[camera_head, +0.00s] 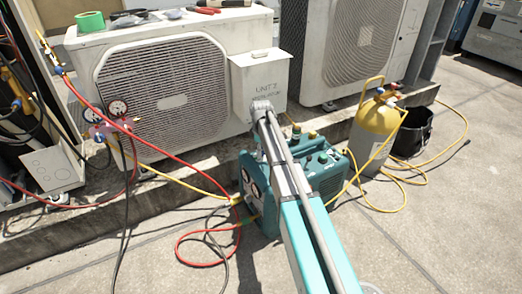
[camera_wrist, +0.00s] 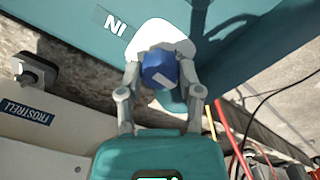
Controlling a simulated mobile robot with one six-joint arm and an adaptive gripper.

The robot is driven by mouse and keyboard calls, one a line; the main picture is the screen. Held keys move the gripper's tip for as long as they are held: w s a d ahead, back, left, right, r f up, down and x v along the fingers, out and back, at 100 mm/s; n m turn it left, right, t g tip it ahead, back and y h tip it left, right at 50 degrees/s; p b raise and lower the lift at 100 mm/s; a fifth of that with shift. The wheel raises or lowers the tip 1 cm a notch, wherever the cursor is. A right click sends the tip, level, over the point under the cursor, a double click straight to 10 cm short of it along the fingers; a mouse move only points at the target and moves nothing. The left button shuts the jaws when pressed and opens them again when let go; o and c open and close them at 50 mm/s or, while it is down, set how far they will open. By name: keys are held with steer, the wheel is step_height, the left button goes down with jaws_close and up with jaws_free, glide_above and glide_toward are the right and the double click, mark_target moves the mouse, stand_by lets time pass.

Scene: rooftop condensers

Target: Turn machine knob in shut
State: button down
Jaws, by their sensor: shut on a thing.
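The teal machine (camera_head: 330,170) with gauges stands on the paving in front of a condenser; its teal face (camera_wrist: 75,20) fills the top of the wrist view. A blue knob (camera_wrist: 158,64) with a pale mark sits there on a white patch, close to a label reading "IN" (camera_wrist: 115,22). My gripper (camera_wrist: 160,80) has one finger on each side of the knob and is shut on it. The angle that the knob is turned to is hard to tell. In the head view my arm covers part of the machine and hides the knob.
A yellow gas cylinder (camera_head: 374,135) and a black bucket (camera_head: 413,135) stand to the right. Red, yellow and black hoses lie around the machine. The condenser labelled "UNIT 2" (camera_head: 150,85) stands behind it. Open paving lies at the front right.

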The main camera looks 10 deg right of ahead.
steer(key=m, duration=0.8)
steer(key=shift+m, duration=0.3)
steer(key=m, duration=0.4)
steer(key=shift+m, duration=2.1)
steer(key=shift+c, duration=1.3)
jaws_free()
steer(key=shift+n, duration=0.3)
